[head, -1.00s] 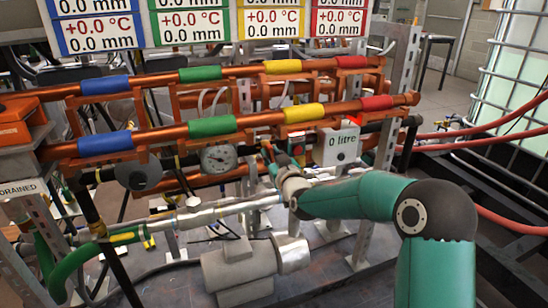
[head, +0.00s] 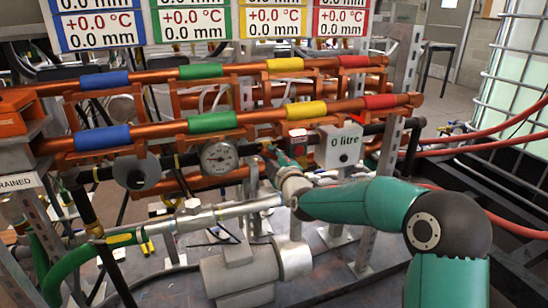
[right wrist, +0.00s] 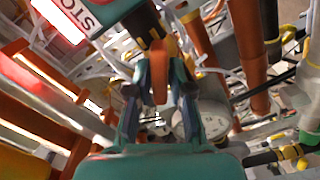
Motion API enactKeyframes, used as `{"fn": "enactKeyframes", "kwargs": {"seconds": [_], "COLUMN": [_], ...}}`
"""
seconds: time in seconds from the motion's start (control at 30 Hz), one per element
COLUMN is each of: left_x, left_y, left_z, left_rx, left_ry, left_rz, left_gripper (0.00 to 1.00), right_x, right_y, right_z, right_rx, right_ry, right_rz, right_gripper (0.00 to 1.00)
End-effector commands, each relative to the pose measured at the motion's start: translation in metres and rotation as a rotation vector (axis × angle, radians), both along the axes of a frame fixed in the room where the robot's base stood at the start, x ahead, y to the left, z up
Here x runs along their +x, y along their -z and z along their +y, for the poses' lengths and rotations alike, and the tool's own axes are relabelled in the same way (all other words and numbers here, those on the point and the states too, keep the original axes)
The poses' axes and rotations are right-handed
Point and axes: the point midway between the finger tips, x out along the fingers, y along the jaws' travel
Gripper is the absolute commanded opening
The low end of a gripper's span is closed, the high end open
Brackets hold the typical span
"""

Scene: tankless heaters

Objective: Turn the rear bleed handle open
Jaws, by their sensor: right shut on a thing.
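My right gripper (head: 282,158) is among the copper pipes, left of the white "0 litre" box (head: 343,147) and right of the round dial gauge (head: 219,157). Its fingers are small and partly lost against the pipework there. In the right wrist view my right gripper (right wrist: 160,80) is shut on an orange handle (right wrist: 159,58), which sits between the fingertips. A black and yellow part shows just beyond it. I cannot tell from these frames whether this is the rear bleed handle or how far it is turned. My left gripper is not in view.
Two orange pipe rows with colour bands (head: 212,122) run across above the gripper. A silver pipe (head: 200,218) and a grey motor (head: 238,275) are below. A white "STOP" sign (right wrist: 75,14) shows close by in the wrist view. Red hoses (head: 475,143) run at right.

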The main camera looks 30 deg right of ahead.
Motion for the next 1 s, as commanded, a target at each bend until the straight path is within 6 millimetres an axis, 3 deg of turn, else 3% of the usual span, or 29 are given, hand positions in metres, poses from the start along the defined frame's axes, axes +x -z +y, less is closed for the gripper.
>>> {"fn": "enactKeyframes", "kwargs": {"seconds": [0.5, 1.0], "left_x": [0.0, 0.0], "left_y": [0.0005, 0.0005], "left_z": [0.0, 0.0], "left_rx": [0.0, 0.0], "left_ry": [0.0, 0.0], "left_rz": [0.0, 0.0], "left_gripper": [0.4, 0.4], "right_x": [0.0005, 0.0008], "right_y": [0.0044, 0.0065], "right_z": [0.0029, 0.0042], "right_rx": [-0.347, -0.406], "right_ry": [-0.005, -0.009], "right_rz": [0.09, 0.108], "right_gripper": [0.0, 0.0]}}
